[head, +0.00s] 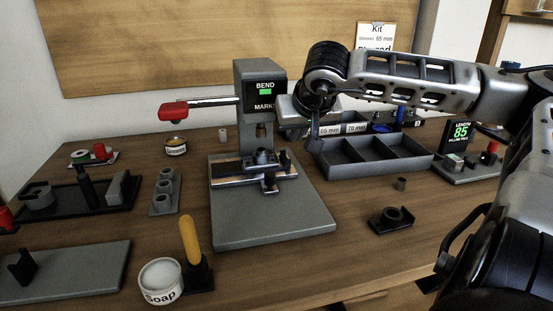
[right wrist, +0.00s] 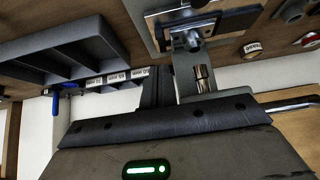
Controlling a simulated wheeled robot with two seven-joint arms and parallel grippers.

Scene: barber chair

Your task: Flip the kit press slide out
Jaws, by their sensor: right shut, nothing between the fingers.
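The grey kit press (head: 262,85) stands upright at the middle of the bench, with a BEND / MARK display and a red-ended lever (head: 185,108) pointing left. Its slide (head: 235,178), a dark plate with bright metal edges, lies across the grey base (head: 275,225) below the head, bearing a small dark fixture (head: 268,182). The slide also shows in the right wrist view (right wrist: 235,22). My right gripper (head: 315,135) is shut and empty, just right of the press head and above the slide's level. Its fingers (right wrist: 155,90) are partly hidden. My left gripper is out of view.
A grey compartment tray (head: 375,158) stands right of the press, near my right gripper. A length gauge (head: 460,145) is farther right. A small dark fixture (head: 391,220) lies front right. A soap tin (head: 160,281) and orange-handled tool (head: 190,240) stand front left.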

